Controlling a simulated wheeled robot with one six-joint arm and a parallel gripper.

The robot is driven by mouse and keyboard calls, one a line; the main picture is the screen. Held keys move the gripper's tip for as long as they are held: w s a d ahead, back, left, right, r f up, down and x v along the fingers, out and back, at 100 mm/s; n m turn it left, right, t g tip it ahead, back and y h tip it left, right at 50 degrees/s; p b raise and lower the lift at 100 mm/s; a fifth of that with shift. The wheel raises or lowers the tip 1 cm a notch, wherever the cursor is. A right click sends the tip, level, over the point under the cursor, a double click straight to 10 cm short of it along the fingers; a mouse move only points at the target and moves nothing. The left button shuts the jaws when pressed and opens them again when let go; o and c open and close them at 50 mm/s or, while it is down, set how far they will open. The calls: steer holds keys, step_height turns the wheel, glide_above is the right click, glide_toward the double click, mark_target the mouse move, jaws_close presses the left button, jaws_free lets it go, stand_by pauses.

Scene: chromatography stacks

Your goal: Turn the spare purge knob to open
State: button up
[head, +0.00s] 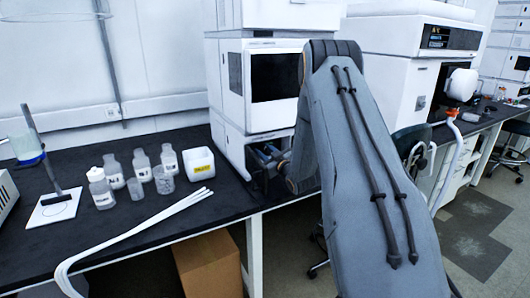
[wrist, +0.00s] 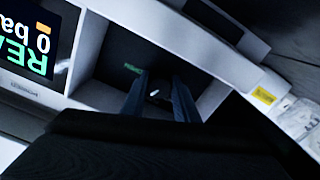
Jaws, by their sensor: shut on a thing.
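The spare purge knob (wrist: 158,88) is a small dark knob with a pale mark, in a dark recess of the white stack in the wrist view. My gripper (wrist: 160,100) is shut on it, one finger on each side. Small green lettering (wrist: 133,68) sits just up and left of the knob; it is too small to read surely. In the head view my gripper (head: 268,157) reaches the lower front of the chromatography stack (head: 229,90). The knob itself is hidden there by my arm and gripper.
A lit screen (wrist: 38,45) shows upside-down text at the left of the wrist view.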

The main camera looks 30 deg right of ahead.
steer(key=m, duration=0.6)
steer(key=shift+a, duration=0.1)
steer(key=m, duration=0.6)
steer(key=shift+m+p, duration=0.3)
steer(key=shift+m, duration=0.1)
steer(key=o, duration=1.1)
steer(key=shift+c, duration=0.2)
steer(key=shift+a, duration=0.1)
steer(key=shift+s, duration=0.1)
steer(key=s, duration=0.7)
steer(key=shift+s+b, duration=0.35)
steer(key=shift+b, duration=0.1)
